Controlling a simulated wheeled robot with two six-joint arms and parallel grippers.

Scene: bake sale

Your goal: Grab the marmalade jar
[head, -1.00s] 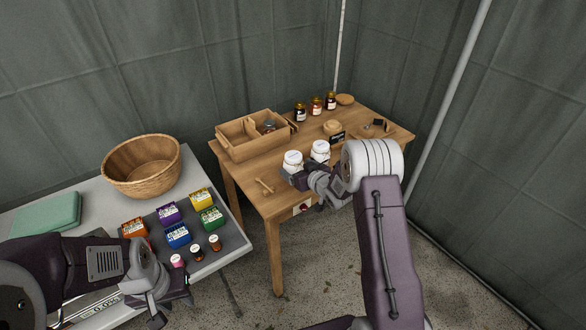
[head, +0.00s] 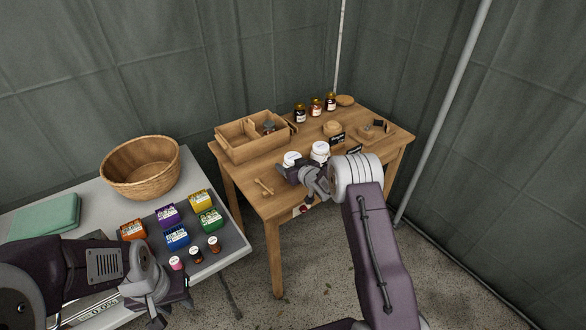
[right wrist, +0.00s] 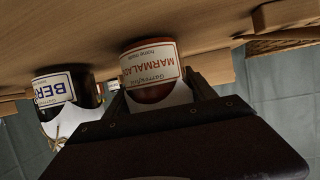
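The marmalade jar (right wrist: 150,65) has a label reading "MARMALA…" and a white cloth cover; the right wrist view shows it upside down. In the head view it is the left of two white-topped jars (head: 291,158) at the small table's front, partly hidden. My right gripper (right wrist: 154,88) has its fingers apart, one on each side of the jar's covered top; firm contact is not visible. In the head view my right gripper (head: 294,172) is at this jar. My left gripper (head: 172,303) is open and empty by the grey table's front edge.
A second jar labelled "BER…" (right wrist: 68,97) stands close beside the marmalade, also at the table front (head: 320,151). A wooden divided box (head: 250,152) and a small wooden tool (head: 264,187) are to the left. Several dark jars (head: 315,107) stand at the back.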

